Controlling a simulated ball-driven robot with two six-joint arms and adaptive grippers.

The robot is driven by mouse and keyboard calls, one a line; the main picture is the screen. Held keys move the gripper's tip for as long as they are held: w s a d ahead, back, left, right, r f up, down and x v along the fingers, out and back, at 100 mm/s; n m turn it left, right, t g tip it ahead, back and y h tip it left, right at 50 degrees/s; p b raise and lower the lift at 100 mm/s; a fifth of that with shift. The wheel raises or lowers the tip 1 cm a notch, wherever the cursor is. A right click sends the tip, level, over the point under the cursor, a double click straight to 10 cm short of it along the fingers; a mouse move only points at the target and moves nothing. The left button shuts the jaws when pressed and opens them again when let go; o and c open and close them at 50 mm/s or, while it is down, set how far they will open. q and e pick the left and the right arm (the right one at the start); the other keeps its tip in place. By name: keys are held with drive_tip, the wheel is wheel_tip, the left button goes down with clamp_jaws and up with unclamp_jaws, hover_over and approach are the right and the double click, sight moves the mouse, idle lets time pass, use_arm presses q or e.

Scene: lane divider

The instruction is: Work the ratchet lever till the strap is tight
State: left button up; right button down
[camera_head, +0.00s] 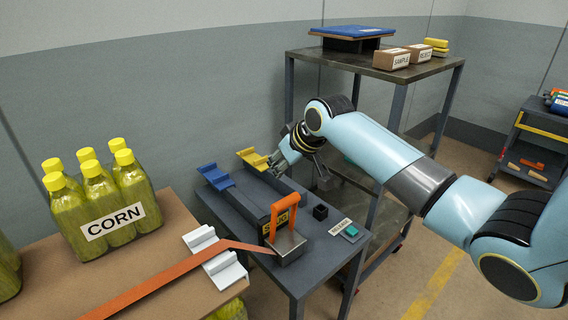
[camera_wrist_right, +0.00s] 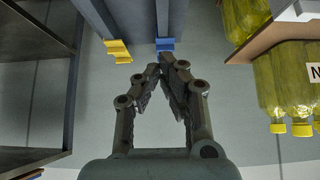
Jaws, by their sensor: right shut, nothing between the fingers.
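The ratchet (camera_head: 290,245) is a grey metal block on the near end of the dark table. Its orange lever (camera_head: 283,203) stands upright as a loop. The orange strap (camera_head: 165,270) runs from the ratchet to the left, over a white edge piece (camera_head: 213,254) and across the brown load top; I cannot tell its tension. My right gripper (camera_head: 277,168) is beyond the lever and apart from it, near the yellow bracket (camera_head: 252,158). In the wrist view, the right gripper (camera_wrist_right: 166,66) has its fingertips together and empty. My left gripper is out of view.
Yellow bottles labelled CORN (camera_head: 104,207) stand on the load top (camera_head: 60,270). A shelf rack (camera_head: 380,70) stands behind my right arm.

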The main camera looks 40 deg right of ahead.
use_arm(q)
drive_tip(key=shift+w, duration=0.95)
use_arm(e)
drive_tip(key=f, duration=0.5)
drive_tip(key=shift+s+f, duration=0.25)
drive_tip(key=shift+s, duration=0.05)
drive_tip(key=shift+f, duration=0.1)
